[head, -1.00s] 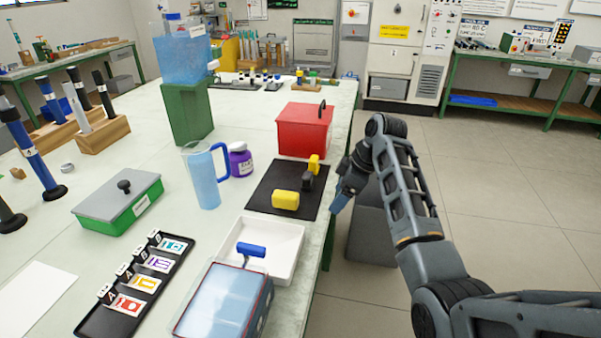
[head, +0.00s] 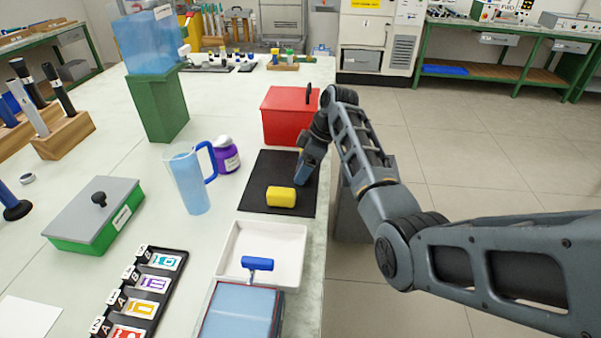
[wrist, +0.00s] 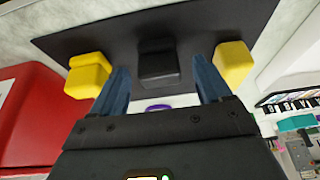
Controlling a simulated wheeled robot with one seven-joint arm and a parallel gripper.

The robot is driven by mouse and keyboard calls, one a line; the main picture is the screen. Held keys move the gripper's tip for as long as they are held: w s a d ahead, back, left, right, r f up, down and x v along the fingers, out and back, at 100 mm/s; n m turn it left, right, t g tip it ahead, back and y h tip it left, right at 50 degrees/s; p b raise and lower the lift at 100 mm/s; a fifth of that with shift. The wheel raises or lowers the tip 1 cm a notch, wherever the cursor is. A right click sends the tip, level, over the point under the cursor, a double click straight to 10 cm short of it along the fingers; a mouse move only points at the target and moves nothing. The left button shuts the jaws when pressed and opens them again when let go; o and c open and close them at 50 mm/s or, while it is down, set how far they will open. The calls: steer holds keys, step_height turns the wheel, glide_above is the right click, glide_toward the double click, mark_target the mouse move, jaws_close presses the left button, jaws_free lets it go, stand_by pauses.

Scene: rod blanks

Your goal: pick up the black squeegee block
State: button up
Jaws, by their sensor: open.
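The black squeegee block (wrist: 157,62) lies on the black mat (wrist: 110,38) in the wrist view, ahead of and between the two blue fingers of my gripper (wrist: 163,80). The gripper is open, with a gap around the block; I cannot tell whether the fingertips reach past its sides. In the head view my gripper (head: 306,170) is low over the right side of the mat (head: 262,165) and hides the black block.
Yellow blocks flank the black one in the wrist view, one at left (wrist: 88,75) and one at right (wrist: 234,64). One yellow block (head: 281,196) shows in the head view. A red box (head: 285,122) stands behind the mat, a white tray (head: 232,252) in front.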

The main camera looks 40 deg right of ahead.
steer(key=shift+x, duration=0.95)
steer(key=c, duration=1)
